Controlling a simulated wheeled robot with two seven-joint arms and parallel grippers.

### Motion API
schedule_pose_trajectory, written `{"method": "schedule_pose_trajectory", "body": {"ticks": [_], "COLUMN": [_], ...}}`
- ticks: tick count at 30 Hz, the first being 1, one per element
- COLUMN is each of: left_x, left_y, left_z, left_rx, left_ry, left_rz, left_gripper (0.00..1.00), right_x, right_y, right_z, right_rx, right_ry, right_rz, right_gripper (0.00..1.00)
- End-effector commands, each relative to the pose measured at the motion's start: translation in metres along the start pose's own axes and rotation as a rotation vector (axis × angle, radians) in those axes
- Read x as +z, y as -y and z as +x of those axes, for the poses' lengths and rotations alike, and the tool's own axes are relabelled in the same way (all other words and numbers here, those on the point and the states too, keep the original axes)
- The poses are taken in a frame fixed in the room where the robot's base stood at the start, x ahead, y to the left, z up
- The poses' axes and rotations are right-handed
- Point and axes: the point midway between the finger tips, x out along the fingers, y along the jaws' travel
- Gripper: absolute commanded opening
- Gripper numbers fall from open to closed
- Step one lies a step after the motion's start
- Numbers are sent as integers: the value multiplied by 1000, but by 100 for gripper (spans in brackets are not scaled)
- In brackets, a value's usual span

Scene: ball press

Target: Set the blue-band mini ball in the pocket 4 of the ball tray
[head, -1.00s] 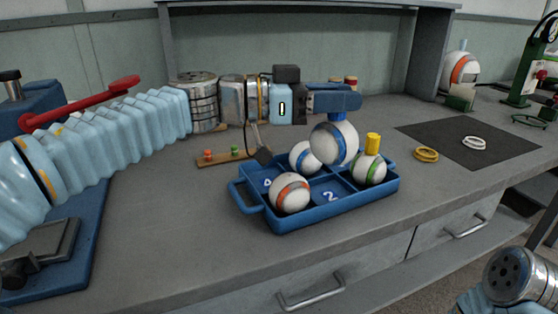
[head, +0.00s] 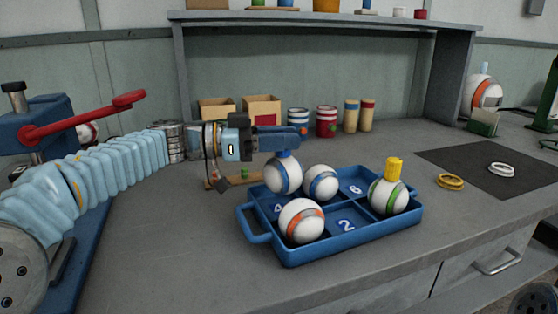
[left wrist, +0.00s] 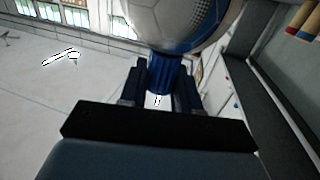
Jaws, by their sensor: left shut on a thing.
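The blue-band mini ball (head: 283,177) is white with a blue knob on top. My left gripper (head: 285,150) is shut on that knob and holds the ball upright over the back left of the blue ball tray (head: 340,250), at pocket 4 (head: 278,208). I cannot tell whether it touches the pocket floor. In the left wrist view the knob (left wrist: 165,74) is between the fingers, below the ball. An orange-banded ball (head: 301,221) sits in front, and a green-banded ball (head: 388,196) with a yellow knob sits at right.
Pockets 2 (head: 347,226) and 6 (head: 357,189) look empty. A yellow ring (head: 450,182) and a black mat (head: 495,168) with a white ring (head: 501,170) lie to the right. A red-lever press (head: 75,130) stands at left. Cans and boxes stand behind.

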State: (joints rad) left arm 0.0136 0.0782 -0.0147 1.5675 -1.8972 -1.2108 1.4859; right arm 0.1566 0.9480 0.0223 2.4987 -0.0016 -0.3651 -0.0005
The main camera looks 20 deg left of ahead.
Motion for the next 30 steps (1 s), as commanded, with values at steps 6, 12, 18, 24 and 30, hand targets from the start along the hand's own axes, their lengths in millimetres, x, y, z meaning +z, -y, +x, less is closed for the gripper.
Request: {"method": "schedule_pose_trajectory", "body": {"ticks": [6, 12, 18, 24, 30], "left_x": [38, 41, 43, 44, 44], "left_y": [6, 6, 6, 6, 6], "left_z": [-6, -6, -5, -5, -5], "left_rx": [0, 0, 0, 0, 0], "left_ry": [1, 0, 0, 0, 1], "left_rz": [-2, 0, -1, 0, 0], "left_gripper": [0, 0, 0, 52, 57], "right_x": [-2, -2, -2, -2, -2], "right_y": [-7, -7, -7, -6, -6], "right_z": [9, 8, 8, 8, 8], "right_rx": [4, 5, 5, 5, 4], "right_ry": [-4, -5, -5, -5, -5], "right_rz": [4, 5, 4, 4, 4], "right_gripper": [52, 52, 52, 52, 52]}}
